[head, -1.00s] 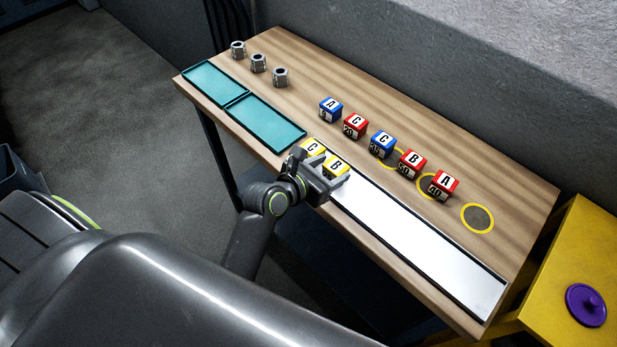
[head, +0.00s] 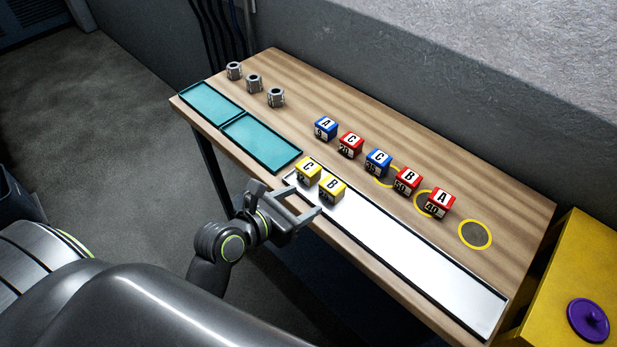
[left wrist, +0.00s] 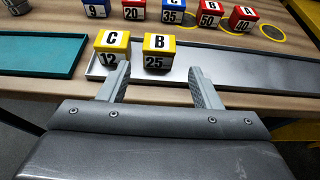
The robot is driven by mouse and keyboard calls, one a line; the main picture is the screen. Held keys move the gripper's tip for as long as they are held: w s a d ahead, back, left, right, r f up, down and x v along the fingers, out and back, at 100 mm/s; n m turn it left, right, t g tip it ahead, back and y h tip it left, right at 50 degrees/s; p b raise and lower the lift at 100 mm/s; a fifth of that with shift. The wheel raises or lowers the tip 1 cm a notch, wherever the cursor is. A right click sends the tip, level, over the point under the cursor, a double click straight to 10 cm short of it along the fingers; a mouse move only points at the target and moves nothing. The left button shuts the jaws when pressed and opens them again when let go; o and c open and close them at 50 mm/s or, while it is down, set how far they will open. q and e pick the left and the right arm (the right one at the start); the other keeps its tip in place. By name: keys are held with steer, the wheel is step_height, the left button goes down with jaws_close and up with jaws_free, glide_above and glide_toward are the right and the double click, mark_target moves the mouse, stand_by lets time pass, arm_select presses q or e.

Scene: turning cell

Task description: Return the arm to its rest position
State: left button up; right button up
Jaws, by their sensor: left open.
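My left gripper (head: 299,205) is open and empty at the front edge of the table, beside the white tray (head: 420,258). Its fingers also show in the left wrist view (left wrist: 160,85), pointing toward two yellow blocks. The yellow block C (head: 308,167) and the yellow block B (head: 332,188) stand side by side at the left end of the white tray. In the left wrist view block C (left wrist: 111,50) bears 12 and block B (left wrist: 158,52) bears 25. The fingers are apart from block C; block B stands just beyond the gap between them. My right gripper is not in view.
Behind the tray stands a row of blue and red blocks (head: 377,162), some on yellow rings (head: 475,235). Two teal trays (head: 262,140) and several grey metal nuts (head: 254,83) are at the left. A yellow box (head: 572,270) with a purple knob (head: 588,320) stands at the right.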

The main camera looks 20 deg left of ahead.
arm_select(q)
steer(key=shift+f, duration=0.1)
steer(key=s+a+f+m+g+y, duration=0.45)
steer(key=s+m, duration=0.45)
steer(key=m, duration=0.7)
steer(key=s+a+f+m+g+y, duration=0.2)
steer(key=s+a+f+m+g, duration=0.45)
steer(key=m, duration=0.85)
steer(key=s+a+f, duration=0.1)
steer(key=s+f, duration=0.1)
steer(key=f, duration=0.9)
steer(key=s+a+f, duration=0.1)
steer(key=f, duration=1)
steer(key=s+d+f, duration=0.1)
steer(key=s+f, duration=1.4)
steer(key=f, duration=0.1)
steer(key=shift+s+d+f+g+h+b, duration=0.2)
steer(key=shift+f+g+h+b, duration=0.15)
steer(key=shift+h+b, duration=0.1)
